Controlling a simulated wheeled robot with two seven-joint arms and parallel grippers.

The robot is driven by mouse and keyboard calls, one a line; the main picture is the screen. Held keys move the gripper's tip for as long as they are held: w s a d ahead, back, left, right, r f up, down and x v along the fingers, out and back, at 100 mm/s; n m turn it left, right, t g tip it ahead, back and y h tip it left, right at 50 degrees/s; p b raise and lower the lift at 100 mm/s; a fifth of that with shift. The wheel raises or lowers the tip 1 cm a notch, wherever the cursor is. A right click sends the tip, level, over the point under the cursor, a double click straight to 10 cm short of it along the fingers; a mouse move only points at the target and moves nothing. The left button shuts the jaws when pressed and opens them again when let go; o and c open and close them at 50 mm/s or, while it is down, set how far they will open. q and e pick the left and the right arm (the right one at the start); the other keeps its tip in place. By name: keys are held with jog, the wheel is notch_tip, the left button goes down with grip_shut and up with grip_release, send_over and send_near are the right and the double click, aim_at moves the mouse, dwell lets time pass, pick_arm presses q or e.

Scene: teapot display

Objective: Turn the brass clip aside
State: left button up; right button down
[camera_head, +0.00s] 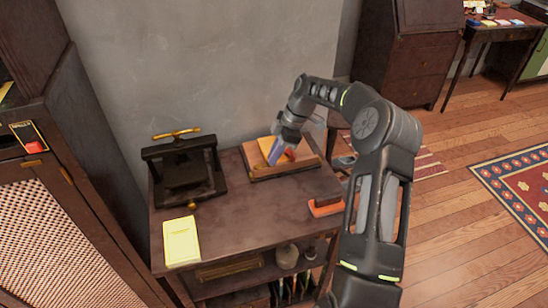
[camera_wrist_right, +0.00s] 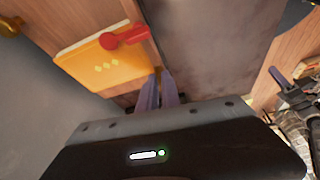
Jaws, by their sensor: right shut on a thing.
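My right gripper (camera_head: 277,156) reaches down over a wooden board (camera_head: 309,163) at the back right of the dark cabinet top. In the right wrist view its purple fingers (camera_wrist_right: 160,88) are closed together on a small brass piece, most likely the brass clip, at the board's edge. The fingers hide most of it, so its angle cannot be told. A yellow-orange packet (camera_wrist_right: 90,62) with a red piece (camera_wrist_right: 124,37) lies on the board beside the fingertips. It also shows in the head view (camera_head: 266,145). My left gripper is out of view.
A black press (camera_head: 185,170) with a brass handle stands at the cabinet's left. A yellow booklet (camera_head: 182,241) lies at the front left, and an orange-red object (camera_head: 325,207) at the right edge. The middle of the cabinet top (camera_head: 250,215) is clear. A grey wall rises behind.

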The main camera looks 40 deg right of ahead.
jog(key=shift+n, duration=0.6)
jog(key=shift+d+g, duration=0.1)
jog(key=shift+g, duration=0.2)
jog(key=c, duration=1.6)
grip_release()
jog(key=shift+o, duration=0.2)
jog(key=shift+r, duration=0.1)
jog(key=w+v, duration=0.1)
jog(key=v, duration=0.6)
jog(key=shift+s+r, duration=0.25)
jog(key=shift+s, duration=0.25)
jog(key=shift+d, duration=0.15)
